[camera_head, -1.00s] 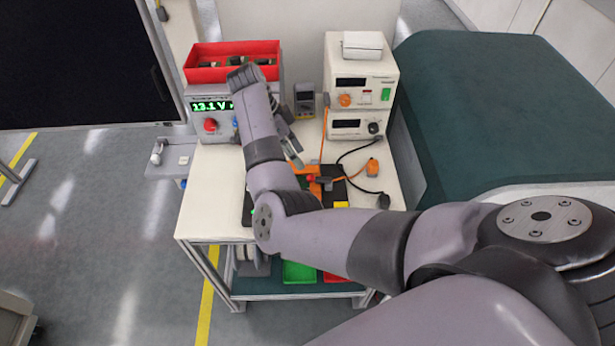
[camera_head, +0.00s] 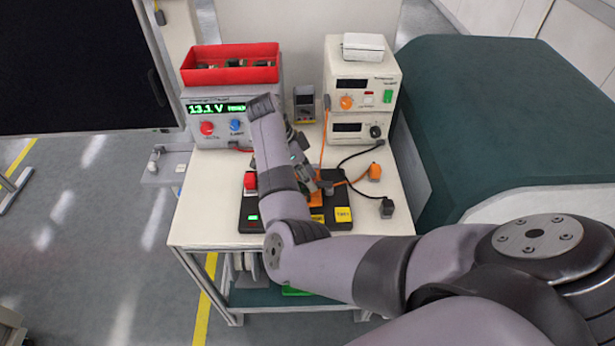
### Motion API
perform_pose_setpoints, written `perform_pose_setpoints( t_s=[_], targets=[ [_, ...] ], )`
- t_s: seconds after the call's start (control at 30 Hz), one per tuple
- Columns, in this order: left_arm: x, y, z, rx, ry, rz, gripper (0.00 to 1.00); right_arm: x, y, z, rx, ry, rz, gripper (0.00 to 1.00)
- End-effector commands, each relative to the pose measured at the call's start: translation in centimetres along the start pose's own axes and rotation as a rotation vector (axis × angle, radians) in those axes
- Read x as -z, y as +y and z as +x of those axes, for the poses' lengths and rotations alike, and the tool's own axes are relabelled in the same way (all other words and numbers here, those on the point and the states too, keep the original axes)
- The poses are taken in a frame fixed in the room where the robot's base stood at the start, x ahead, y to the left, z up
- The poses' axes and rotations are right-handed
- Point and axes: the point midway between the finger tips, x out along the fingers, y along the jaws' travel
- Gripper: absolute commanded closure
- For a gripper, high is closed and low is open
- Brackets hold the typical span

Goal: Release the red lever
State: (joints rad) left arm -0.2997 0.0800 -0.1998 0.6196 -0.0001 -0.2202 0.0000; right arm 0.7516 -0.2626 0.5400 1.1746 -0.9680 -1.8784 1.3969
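A black fixture board (camera_head: 250,212) lies on the white trolley top, with an orange part (camera_head: 316,199) and yellow labels. My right arm comes in from the right and bends over the board. My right gripper (camera_head: 319,182) points down at the orange part, its fingers close to it or touching. The finger gap is not clear. My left gripper is not in view.
A red bin (camera_head: 229,75) sits on a power supply (camera_head: 214,108) reading 13.1 V. Another instrument stack (camera_head: 361,91) and a small meter (camera_head: 304,103) stand behind. Orange (camera_head: 375,171) and black (camera_head: 387,208) plugs with cables lie right of the board. A green-covered block (camera_head: 490,110) stands right.

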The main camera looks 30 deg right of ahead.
Motion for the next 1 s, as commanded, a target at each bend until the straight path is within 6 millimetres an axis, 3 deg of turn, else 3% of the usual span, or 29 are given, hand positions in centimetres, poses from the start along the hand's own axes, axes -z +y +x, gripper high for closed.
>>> perform_pose_setpoints(
  t_s=[0.43,0.77,1.0],
  targets=[
    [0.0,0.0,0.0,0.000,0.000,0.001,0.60,0.0,0.0,0.0,0.000,0.000,0.000,1.00],
    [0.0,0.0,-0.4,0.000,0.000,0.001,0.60,0.1,0.0,-0.2,0.004,-0.015,0.000,1.00],
    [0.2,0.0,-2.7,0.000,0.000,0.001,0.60,0.8,0.3,-1.0,0.029,-0.110,-0.005,1.00]
  ],
)
